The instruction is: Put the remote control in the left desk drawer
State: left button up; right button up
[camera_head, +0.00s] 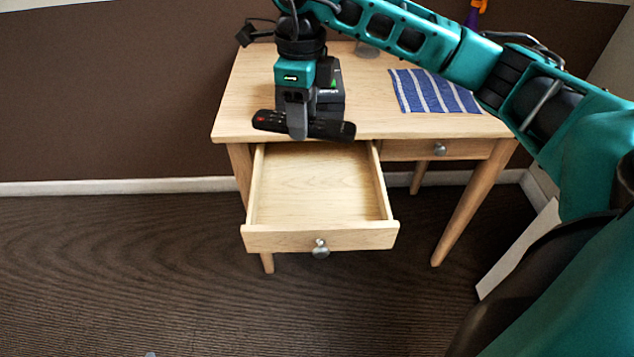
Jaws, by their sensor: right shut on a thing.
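A black remote control (335,130) is held crosswise in my right gripper (298,128). It is near the desk's front edge, in the picture just above the back of the open drawer; its exact height cannot be told. The gripper points down and is shut on the remote, with one finger in front of it. The left desk drawer (320,238) is pulled far out, and its visible floor is empty. It has a round metal knob. My left gripper does not show.
The wooden desk (365,122) stands against a brown wall. A blue striped cloth (433,91) lies on its right side. The right drawer (400,150) is shut. A white panel (518,248) stands at the right. The dark carpet in front is clear.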

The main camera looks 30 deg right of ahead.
aim_at(318, 199)
jog(key=m, duration=0.2)
jog(key=d+f+m, duration=0.1)
jog(key=m, duration=0.2)
jog(key=d+m+b, duration=0.1)
jog(key=m, duration=0.2)
jog(key=shift+w+d+f, duration=0.1)
jog(key=shift+w+f, duration=0.2)
jog(key=shift+w, duration=0.1)
jog(key=f+m+b, duration=0.1)
jog(key=f+m, duration=0.1)
jog(key=f, duration=0.5)
jog(key=d+f+m+b, duration=0.1)
jog(key=f+m+b, duration=0.1)
jog(key=f, duration=0.5)
jog(key=f+m+b, duration=0.2)
jog(key=f+m, duration=0.1)
jog(key=f, duration=0.4)
jog(key=shift+w+d, duration=0.3)
jog(key=shift+d, duration=0.1)
jog(key=o, duration=1.1)
jog(key=shift+f, duration=0.1)
